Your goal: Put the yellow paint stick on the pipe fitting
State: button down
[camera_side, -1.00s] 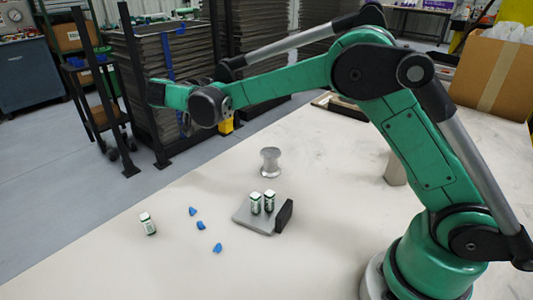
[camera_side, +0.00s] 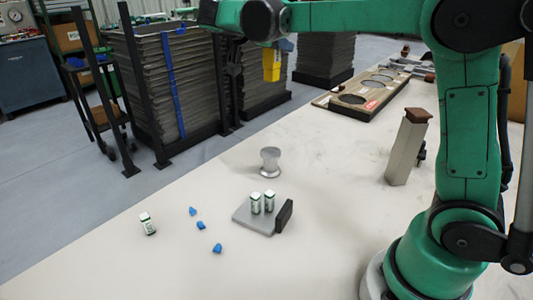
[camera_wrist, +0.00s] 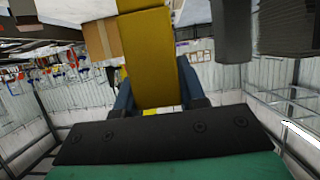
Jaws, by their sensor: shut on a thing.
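The yellow paint stick (camera_side: 271,65) hangs upright below my gripper (camera_side: 281,46), high above the far side of the table in the side view. In the wrist view the yellow paint stick (camera_wrist: 150,60) sits between the blue fingers of my gripper (camera_wrist: 155,98), which is shut on it. The pipe fitting looks to be the silver spool-shaped piece (camera_side: 270,162) standing upright on the table, well below the stick. Its top is clear and nothing touches it. It does not show in the wrist view.
A grey plate (camera_side: 252,218) holds two small green-and-white bottles and a black block. A similar bottle (camera_side: 147,224) and blue pieces (camera_side: 201,225) lie left of it. A grey post (camera_side: 407,148) stands right; a board with round holes (camera_side: 362,97) lies behind.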

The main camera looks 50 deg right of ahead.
notch_tip(320, 180, down, 17)
jog(key=shift+f, duration=0.2)
jog(key=shift+f, duration=0.15)
jog(key=c, duration=0.5)
grip_release()
